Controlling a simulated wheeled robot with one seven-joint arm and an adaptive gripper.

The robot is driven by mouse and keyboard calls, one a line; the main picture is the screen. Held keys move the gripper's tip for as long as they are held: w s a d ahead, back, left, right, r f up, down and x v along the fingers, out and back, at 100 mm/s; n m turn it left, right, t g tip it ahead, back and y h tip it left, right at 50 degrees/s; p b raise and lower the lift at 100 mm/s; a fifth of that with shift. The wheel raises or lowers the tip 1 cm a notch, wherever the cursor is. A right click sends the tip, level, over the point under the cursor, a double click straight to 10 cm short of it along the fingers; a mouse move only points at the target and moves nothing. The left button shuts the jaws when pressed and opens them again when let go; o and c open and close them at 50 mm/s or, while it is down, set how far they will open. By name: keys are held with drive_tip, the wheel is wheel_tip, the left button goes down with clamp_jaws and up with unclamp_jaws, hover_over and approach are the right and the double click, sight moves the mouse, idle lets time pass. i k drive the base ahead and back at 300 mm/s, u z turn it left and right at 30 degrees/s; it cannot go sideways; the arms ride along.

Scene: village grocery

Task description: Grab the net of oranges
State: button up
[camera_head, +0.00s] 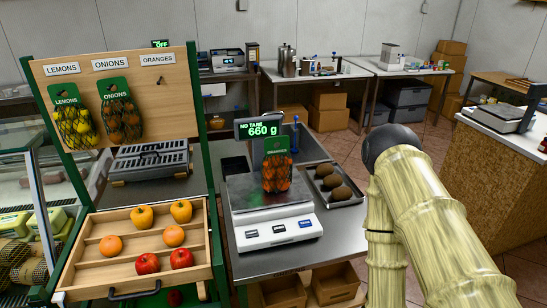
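The net of oranges (277,175) stands upright on the weighing plate of the white scale (268,231), with its green ORANGES label at the top. The scale's display (261,129) reads 660 g, with "NO TARE" above it. My arm is in view at the right, but my gripper is not in view, so I cannot see whether it is open or shut.
Left of the scale, a wooden board (160,101) carries a lemon net (75,126) and an onion net (120,118); the hook under its ORANGES sign is empty. A metal tray (345,196) of brown fruits sits close right of the scale.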

sight(274, 166)
drive_tip(key=u, duration=0.5)
drive_tip(key=k, duration=1.15)
drive_tip(key=u, duration=1.25)
drive_tip(key=i, duration=1.1)
drive_tip(key=z, duration=0.75)
drive_tip(key=i, duration=0.65)
drive_tip(key=z, duration=0.7)
